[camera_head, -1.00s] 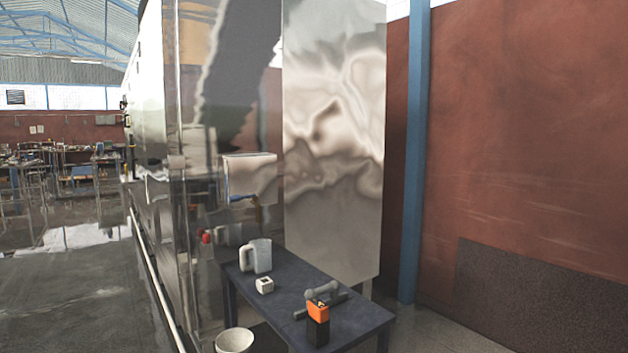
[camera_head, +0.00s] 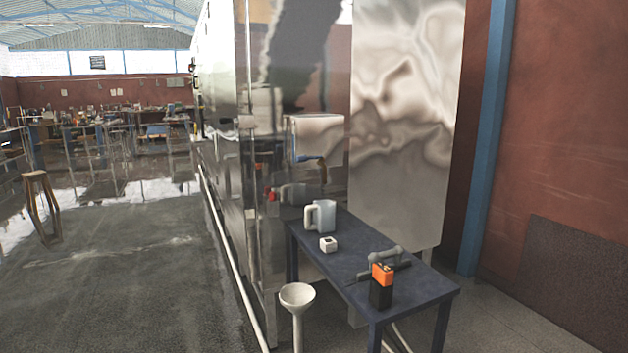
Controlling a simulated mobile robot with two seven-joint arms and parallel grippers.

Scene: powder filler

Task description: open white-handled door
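A tall shiny metal machine (camera_head: 405,130) with reflective panels fills the middle of the head view. Its glossy front side (camera_head: 224,120) runs away toward the back left at a steep angle. Small dark fittings (camera_head: 193,75) show at its far left edge, too small to identify. I cannot make out a white-handled door. Neither of my grippers is in view.
A wooden stool (camera_head: 42,205) stands left. Open floor (camera_head: 120,270) lies left of the machine.

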